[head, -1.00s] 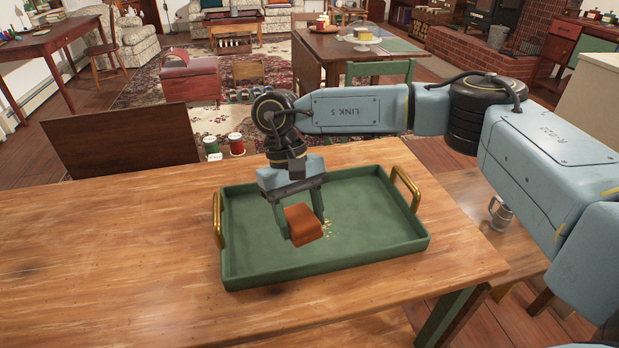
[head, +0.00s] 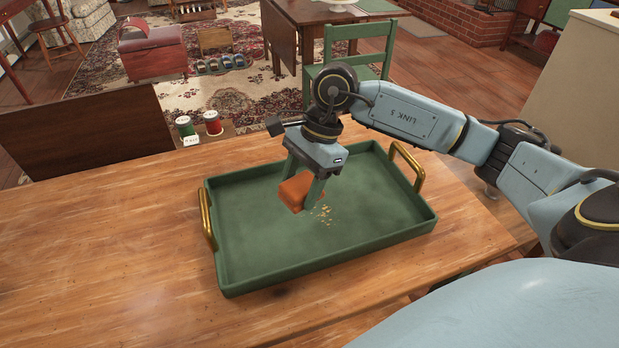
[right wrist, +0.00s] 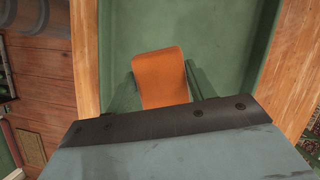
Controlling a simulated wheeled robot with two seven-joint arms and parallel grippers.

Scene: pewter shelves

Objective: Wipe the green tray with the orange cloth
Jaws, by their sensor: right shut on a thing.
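The green tray (head: 380,224) lies on the wooden table and has a brass handle at each end. Several small yellowish crumbs (head: 322,212) lie on its floor near the middle. My right gripper (head: 304,196) is shut on the folded orange cloth (head: 296,190) and holds it over the tray, just left of the crumbs. The cloth also shows between the fingers in the right wrist view (right wrist: 161,77). I cannot tell whether the cloth touches the tray floor. My left gripper is not in view.
The wooden table (head: 110,248) is bare to the left of the tray. A green chair (head: 350,62) stands behind the table. Two spools, one green (head: 185,128) and one red (head: 213,122), stand beyond its far edge, near a dark brown panel (head: 85,131).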

